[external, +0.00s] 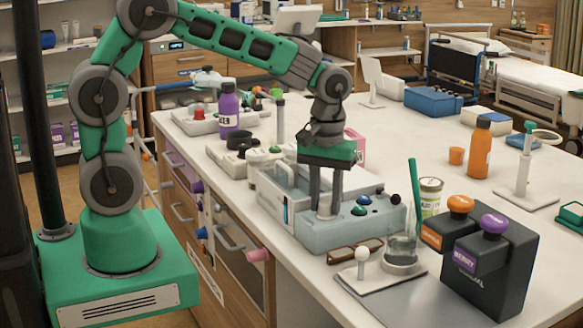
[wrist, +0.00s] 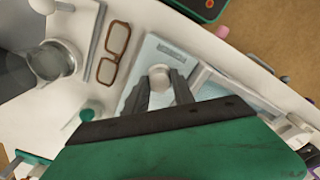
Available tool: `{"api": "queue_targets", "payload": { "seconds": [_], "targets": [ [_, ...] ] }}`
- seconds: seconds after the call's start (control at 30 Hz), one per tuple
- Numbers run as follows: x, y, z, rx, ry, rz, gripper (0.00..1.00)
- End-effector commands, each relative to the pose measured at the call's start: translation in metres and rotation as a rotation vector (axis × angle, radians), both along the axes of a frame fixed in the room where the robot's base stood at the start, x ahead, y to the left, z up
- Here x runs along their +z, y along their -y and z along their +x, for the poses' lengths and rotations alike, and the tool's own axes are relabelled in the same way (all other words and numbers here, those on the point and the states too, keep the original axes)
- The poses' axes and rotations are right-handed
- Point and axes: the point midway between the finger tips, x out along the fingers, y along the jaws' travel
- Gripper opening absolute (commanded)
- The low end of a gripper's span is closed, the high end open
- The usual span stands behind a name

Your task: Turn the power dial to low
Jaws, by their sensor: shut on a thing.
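The pale blue-grey appliance (external: 345,232) stands on the counter, with an open clear-walled basin (external: 283,190) behind its control front. A pale round dial (wrist: 159,72) sits on the appliance's top, between my fingertips in the wrist view. My gripper (external: 326,208) points straight down over it, its two dark fingers shut on the dial's sides. In the external view the fingers hide much of the dial. Its setting and any marks around it cannot be read. A small label plate (wrist: 172,48) lies beyond the dial.
Green (external: 364,200) and blue buttons and black knobs sit right of my gripper. Brown glasses (external: 355,251) lie in front of the appliance. A glass beaker (external: 402,245) with a green stick and a dark dispenser box (external: 490,260) stand to the right.

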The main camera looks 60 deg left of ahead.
Motion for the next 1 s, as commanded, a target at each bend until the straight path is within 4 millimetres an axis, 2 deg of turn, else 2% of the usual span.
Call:
{"api": "queue_targets", "payload": {
  "seconds": [1.0],
  "targets": [
    [0.0012, -0.0004, 0.0008, -0.833, 0.003, 0.001, 0.00]
  ]
}}
